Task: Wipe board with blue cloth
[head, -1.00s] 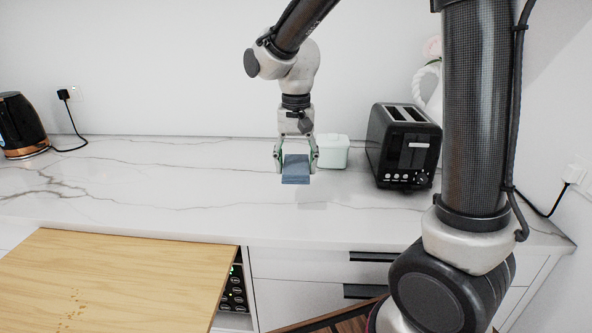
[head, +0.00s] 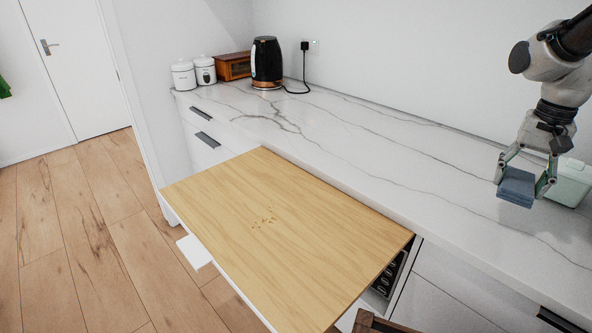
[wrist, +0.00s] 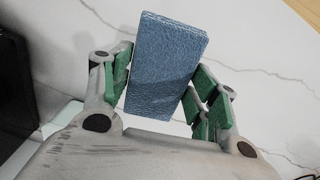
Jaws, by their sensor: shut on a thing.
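The blue cloth (head: 516,187) is a folded block in my gripper (head: 522,178), held above the marble counter at the right of the head view. In the wrist view the cloth (wrist: 165,66) sits between the green finger pads of my gripper (wrist: 160,90), which is shut on it. The board (head: 330,235) is a light wooden slab in the lower middle of the head view, with a small patch of brown crumbs (head: 263,222) near its middle. My gripper is to the right of the board, apart from it.
A black kettle (head: 267,62), a wooden box (head: 233,66) and two white canisters (head: 183,75) stand at the counter's far left end. A pale green container (head: 571,182) is beside my gripper. The marble counter (head: 400,160) between is clear.

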